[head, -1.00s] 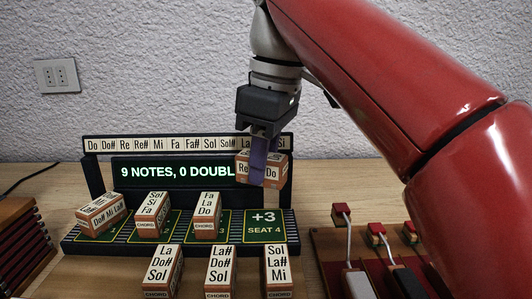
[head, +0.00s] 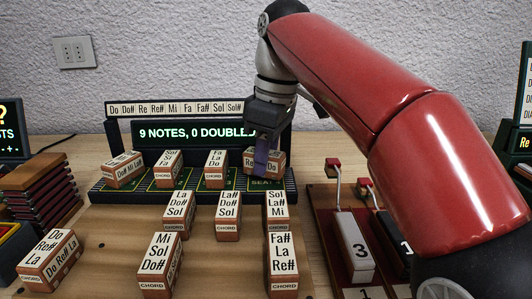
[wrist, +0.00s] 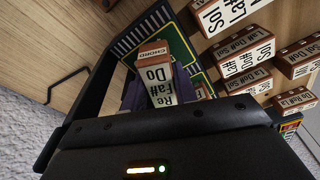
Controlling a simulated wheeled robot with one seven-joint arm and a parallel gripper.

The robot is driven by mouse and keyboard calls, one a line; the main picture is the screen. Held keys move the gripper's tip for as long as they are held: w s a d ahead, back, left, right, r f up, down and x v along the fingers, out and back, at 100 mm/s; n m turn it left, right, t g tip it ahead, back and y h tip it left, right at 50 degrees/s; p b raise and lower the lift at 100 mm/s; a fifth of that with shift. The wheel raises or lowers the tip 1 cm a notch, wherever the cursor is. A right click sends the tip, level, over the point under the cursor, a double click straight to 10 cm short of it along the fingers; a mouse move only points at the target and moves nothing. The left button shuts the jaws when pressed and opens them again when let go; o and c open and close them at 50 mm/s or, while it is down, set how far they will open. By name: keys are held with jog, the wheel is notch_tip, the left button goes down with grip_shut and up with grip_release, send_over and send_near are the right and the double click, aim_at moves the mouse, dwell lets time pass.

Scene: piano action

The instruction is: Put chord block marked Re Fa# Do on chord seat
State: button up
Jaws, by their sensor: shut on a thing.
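The chord block marked Re Fa# Do (wrist: 158,78) is between the fingers of my gripper (wrist: 158,90) in the wrist view. In the head view the same block (head: 277,159) is at the right end of the dark chord seat rack (head: 118,194), at Seat 4 (head: 265,183). My gripper (head: 262,165) is shut on it from above, and a purple finger covers part of its face. The block looks roughly level. I cannot tell whether its underside touches the seat. The other seats hold blocks Do# Mi La# (head: 123,170), Sol Si Fa (head: 168,169) and Fa La Do (head: 215,170).
Several chord blocks, such as Sol La# Mi (head: 277,211) and Fa# La Re# (head: 283,265), stand in front of the rack. The display (head: 195,133) behind reads 9 NOTES, 0 DOUBLED. A red-brown board with levers (head: 350,240) is at right.

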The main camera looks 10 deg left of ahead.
jog(key=shift+f+b, duration=0.4)
jog(key=shift+f, duration=0.2)
dwell(0.3)
jog(key=o, duration=1.1)
jog(key=shift+o, duration=0.2)
